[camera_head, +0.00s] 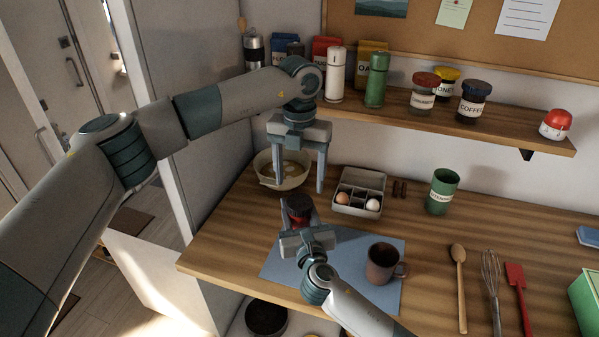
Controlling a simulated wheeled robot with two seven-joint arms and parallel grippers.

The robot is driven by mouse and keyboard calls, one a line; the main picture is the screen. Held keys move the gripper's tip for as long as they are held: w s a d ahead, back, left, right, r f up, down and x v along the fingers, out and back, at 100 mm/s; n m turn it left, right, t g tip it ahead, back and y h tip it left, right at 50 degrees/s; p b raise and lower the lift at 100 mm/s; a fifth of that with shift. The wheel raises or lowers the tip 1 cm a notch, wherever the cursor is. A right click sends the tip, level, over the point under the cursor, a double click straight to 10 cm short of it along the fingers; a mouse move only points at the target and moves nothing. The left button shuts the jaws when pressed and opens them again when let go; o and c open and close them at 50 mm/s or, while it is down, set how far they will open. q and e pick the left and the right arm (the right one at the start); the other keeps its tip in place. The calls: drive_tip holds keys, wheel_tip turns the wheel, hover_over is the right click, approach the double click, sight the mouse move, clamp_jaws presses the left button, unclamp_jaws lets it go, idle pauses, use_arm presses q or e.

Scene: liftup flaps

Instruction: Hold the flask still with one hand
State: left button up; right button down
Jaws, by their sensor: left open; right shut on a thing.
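The flask (298,203), with a dark top and a red body, stands over the left part of the blue mat (341,252). My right gripper (299,216) is shut on its body from the near side, and its palm hides the lower part. My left gripper (297,187) is open and empty, its fingers pointing down. In the picture its fingertips are just above the flask's top, one to each side. I cannot tell the exact height gap between them.
A bowl (268,180) is behind the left gripper. An egg box (359,192), a brown mug (383,264) and a green cup (441,191) stand to the right. A wooden spoon (459,285), whisk and red spatula lie farther right. A shelf (395,111) with jars runs above.

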sight(299, 201)
use_arm(q)
drive_tip(key=shift+f, duration=3.4)
drive_tip(key=c, duration=1.1)
drive_tip(key=m, duration=0.5)
drive_tip(key=o, duration=1.2)
drive_tip(key=shift+r, duration=0.15)
wheel_tip(299, 201, up, 12)
drive_tip(key=shift+f, duration=0.15)
